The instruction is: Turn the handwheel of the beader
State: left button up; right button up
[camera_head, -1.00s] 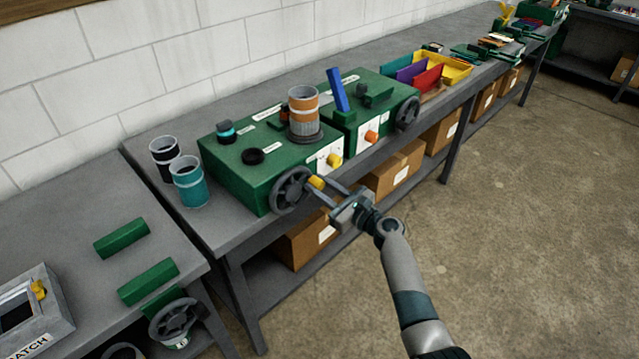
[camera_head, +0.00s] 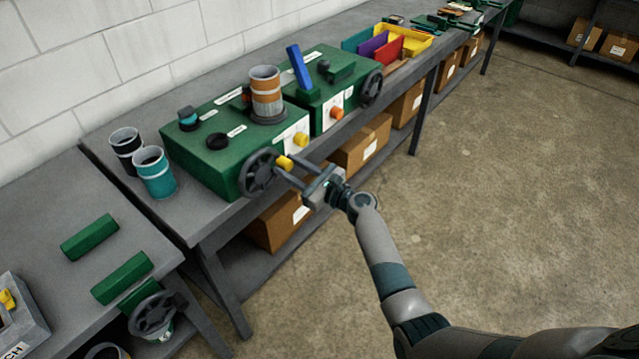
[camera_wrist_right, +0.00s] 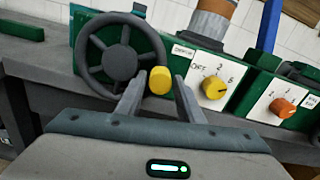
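A green machine box (camera_head: 205,160) on the bench carries a dark spoked handwheel (camera_head: 262,174) on its near face. A yellow crank knob (camera_head: 284,162) sticks out from the wheel's right rim; it also shows in the right wrist view (camera_wrist_right: 161,80). My right gripper (camera_head: 293,170) points at the knob. In the right wrist view its two fingers (camera_wrist_right: 159,88) stand apart, with the knob between or just beyond the tips and gaps on both sides. The machine's label is too small to read surely. My left gripper is out of view.
A second green machine (camera_head: 330,95) with its own handwheel (camera_head: 372,88) stands to the right. A third handwheel (camera_head: 153,315) is at lower left. Two cups (camera_head: 154,175) stand left of the box. Cardboard boxes (camera_head: 363,145) sit under the bench. The floor at right is clear.

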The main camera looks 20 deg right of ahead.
jog(key=b+v, duration=0.3)
jog(key=v, duration=1.4)
